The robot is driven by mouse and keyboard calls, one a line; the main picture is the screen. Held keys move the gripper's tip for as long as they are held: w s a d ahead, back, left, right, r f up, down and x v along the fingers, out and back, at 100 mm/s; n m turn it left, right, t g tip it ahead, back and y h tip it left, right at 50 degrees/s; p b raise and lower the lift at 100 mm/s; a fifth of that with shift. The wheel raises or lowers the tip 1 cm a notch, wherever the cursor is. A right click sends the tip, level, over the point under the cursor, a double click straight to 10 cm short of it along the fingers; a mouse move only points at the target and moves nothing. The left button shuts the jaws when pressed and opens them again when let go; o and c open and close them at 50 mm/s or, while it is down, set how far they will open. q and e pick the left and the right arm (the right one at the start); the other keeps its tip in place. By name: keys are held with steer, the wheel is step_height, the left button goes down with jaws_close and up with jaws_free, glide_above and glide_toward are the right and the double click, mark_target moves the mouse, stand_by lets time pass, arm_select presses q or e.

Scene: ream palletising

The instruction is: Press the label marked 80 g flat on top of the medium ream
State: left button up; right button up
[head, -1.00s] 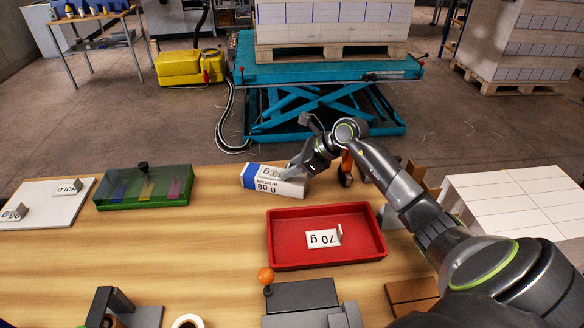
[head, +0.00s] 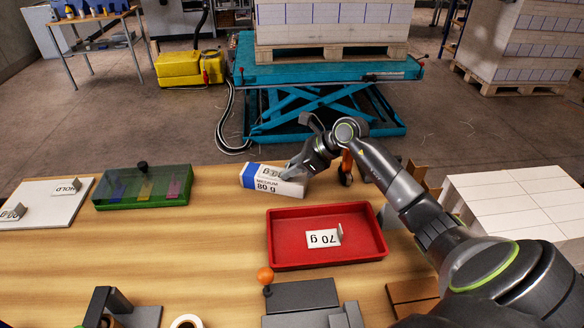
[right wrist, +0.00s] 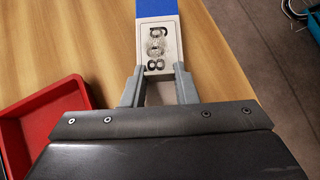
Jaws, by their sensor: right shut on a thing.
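The medium ream (head: 272,187) lies on the wooden table near its far edge. It is white with a blue left end, and its front reads MEDIUM 80 g. The label marked 80 g (right wrist: 158,45) is at the top of the ream, its print facing up in the right wrist view. My right gripper (right wrist: 160,72) is shut on this label at its near end. In the head view the gripper (head: 290,174) is over the right part of the ream and hides part of it. Whether the label touches the ream all over cannot be told. My left gripper is out of view.
A red tray (head: 290,262) with a 70 g label (head: 323,238) stands in front of the ream. A green clear-lidded box (head: 147,188) stands to the left, beyond it a white board (head: 40,205) with labels. Bare table lies between box and tray.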

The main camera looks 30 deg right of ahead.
steer(key=o, duration=0.9)
steer(key=shift+b+v, duration=1.65)
steer(key=shift+v, duration=7)
